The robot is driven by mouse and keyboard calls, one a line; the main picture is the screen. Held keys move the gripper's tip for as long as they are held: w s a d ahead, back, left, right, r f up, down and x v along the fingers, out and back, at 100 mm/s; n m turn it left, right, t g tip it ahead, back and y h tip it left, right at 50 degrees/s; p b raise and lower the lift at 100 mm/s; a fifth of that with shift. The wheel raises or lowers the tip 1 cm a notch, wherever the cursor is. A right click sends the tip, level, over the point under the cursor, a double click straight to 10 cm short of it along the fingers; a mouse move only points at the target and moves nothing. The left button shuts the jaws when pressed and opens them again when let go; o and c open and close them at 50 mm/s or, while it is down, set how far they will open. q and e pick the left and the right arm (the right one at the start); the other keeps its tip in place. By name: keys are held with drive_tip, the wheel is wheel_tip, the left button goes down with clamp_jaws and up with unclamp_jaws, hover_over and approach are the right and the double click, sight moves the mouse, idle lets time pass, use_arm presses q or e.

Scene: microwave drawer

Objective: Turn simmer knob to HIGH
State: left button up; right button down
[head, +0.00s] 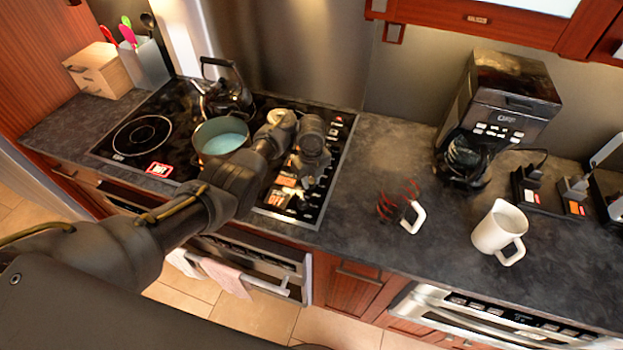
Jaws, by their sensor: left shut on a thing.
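The black cooktop (110,140) is set in the dark counter, with a control strip (320,195) of knobs and small orange and white labels along its right side. My left arm reaches in from the left across the cooktop. My left gripper (303,168) is over this strip, pointing down, and is shut on a knob there. The fingers and wrist hide most of that knob, so its pointer and setting cannot be read. The labels are too small to read. My right gripper is not in view.
A pot (220,137) with pale blue contents stands close beside my left forearm. A black kettle (228,97) is behind it.

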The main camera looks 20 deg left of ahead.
use_arm(q)
drive_tip(key=shift+m, duration=0.7)
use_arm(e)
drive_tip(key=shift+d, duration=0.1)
use_arm(q)
drive_tip(key=o, duration=1)
